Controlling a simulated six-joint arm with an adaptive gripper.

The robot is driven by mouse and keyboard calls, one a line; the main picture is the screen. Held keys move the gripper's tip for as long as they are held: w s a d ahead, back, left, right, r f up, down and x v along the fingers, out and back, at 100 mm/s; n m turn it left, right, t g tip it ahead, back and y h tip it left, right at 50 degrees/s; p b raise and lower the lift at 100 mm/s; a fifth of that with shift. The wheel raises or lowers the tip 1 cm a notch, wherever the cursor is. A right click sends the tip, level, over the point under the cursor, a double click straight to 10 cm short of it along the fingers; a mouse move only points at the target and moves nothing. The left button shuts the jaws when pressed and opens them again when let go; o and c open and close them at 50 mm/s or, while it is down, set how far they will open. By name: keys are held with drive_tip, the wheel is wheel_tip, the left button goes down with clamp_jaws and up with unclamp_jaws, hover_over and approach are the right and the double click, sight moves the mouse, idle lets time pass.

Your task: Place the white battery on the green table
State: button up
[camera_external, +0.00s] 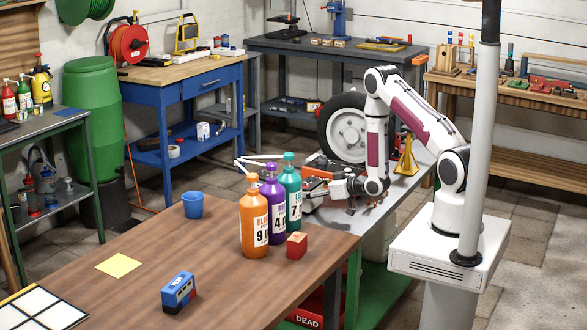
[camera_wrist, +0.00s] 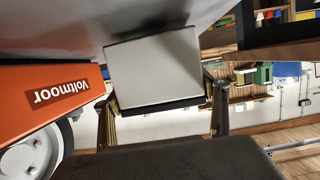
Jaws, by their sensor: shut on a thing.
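The white battery, a pale grey-white block (camera_wrist: 155,68), fills the middle of the wrist view between my fingertips. My gripper (camera_wrist: 163,97) is shut on it, one finger at each side. In the external view my gripper (camera_external: 332,187) is low over the grey bench top, behind the bottles; the battery cannot be made out clearly there. The brown-topped table with green legs (camera_external: 130,225) stands in front at left. A dark green-grey shelf table (camera_external: 62,124) stands at far left. I cannot tell from colour alone which is the green table.
An orange Voltmoor unit (camera_wrist: 50,104) is beside the battery.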

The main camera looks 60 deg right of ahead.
drive_tip(key=shift+f, duration=0.35)
idle(0.5)
drive_tip(key=o, duration=2.1)
drive_tip(key=shift+f, duration=0.15)
drive_tip(key=shift+v, duration=6.05)
drive_tip(key=shift+w+r, duration=0.2)
drive_tip(key=shift+r, duration=0.05)
